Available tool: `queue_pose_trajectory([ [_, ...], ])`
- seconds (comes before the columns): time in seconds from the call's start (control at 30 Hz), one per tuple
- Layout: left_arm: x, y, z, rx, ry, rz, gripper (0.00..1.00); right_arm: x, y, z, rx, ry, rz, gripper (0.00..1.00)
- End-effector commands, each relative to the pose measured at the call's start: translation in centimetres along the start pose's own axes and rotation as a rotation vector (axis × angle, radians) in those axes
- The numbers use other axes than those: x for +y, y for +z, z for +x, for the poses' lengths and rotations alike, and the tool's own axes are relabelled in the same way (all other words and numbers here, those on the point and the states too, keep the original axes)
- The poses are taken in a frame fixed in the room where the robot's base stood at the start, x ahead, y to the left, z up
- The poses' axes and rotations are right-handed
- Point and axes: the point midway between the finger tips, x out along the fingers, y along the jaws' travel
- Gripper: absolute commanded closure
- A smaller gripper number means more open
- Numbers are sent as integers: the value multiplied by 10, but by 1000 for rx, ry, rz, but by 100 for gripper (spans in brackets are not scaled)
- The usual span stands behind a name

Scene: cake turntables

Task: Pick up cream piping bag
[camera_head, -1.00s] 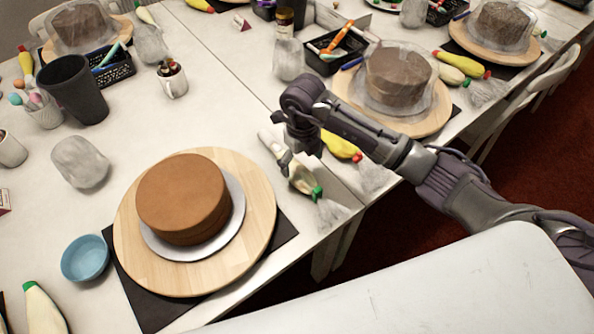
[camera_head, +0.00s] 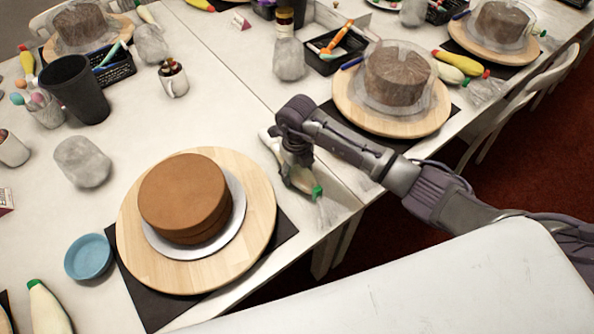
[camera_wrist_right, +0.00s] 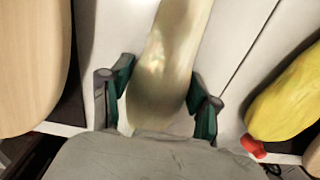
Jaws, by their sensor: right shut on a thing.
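A cream piping bag (camera_head: 304,182) with a green tip lies on the white table, to the right of the brown cake (camera_head: 184,195). My right gripper (camera_head: 291,160) is down at the bag and hides its middle in the head view. In the right wrist view the bag (camera_wrist_right: 172,70) runs between the two fingers of the gripper (camera_wrist_right: 161,85), which is shut on it. I cannot tell any gap between bag and table. My left gripper is not in view.
The cake stands on a round wooden turntable (camera_head: 262,190) over a black mat. A yellow piping bag (camera_wrist_right: 288,100) with a red tip lies beside the gripper. A covered cake (camera_head: 397,75) on another turntable (camera_head: 345,105) stands behind my right arm. A blue bowl (camera_head: 88,257) is at the left.

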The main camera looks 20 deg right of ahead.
Motion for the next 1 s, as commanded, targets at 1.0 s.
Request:
queue_pose_trajectory([
  [1.0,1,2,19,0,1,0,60,-31,-81,-91,-3,-3,0,53],
])
